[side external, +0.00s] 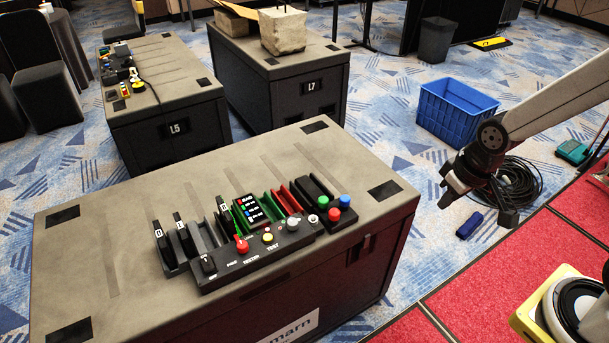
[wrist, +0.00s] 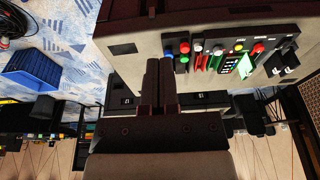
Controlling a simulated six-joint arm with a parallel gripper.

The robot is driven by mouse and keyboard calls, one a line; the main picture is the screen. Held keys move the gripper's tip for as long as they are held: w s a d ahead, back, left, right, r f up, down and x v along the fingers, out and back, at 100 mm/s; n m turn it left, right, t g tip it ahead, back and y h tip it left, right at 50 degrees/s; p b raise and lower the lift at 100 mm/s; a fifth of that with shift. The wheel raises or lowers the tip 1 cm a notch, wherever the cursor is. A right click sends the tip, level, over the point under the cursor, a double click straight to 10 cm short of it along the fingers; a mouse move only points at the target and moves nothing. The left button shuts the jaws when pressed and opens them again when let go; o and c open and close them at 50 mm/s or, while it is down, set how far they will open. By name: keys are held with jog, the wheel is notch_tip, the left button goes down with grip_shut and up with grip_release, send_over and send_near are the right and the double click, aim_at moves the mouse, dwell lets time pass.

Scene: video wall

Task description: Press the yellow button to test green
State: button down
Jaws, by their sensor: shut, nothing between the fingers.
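The yellow button (side external: 267,237) is a small round cap above the TEST label on the black control panel (side external: 225,275), between a red knob (side external: 242,246) and a white button (side external: 292,223). It shows small in the wrist view (wrist: 239,47). A green slot (side external: 270,208) and a red slot (side external: 287,200) stand behind the panel, with a small lit screen (side external: 251,207) beside them. My gripper (side external: 508,217) hangs in the air right of the case, well apart from the button. In the wrist view its fingers (wrist: 158,66) are together and empty.
The panel lies on a large dark case (side external: 130,230). A box with red, blue and green buttons (side external: 334,214) is at its right end. Upright black modules (side external: 183,235) stand at its left. A blue crate (side external: 455,112) and coiled cable (side external: 520,185) lie on the floor.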

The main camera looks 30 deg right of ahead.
jog(key=m+t+y, duration=0.2)
jog(key=m+t, duration=0.4)
jog(key=m, duration=1.9)
send_over(270, 238)
notch_tip(270, 238, down, 13)
jog(key=shift+f, duration=0.2)
jog(key=shift+f, duration=4.25)
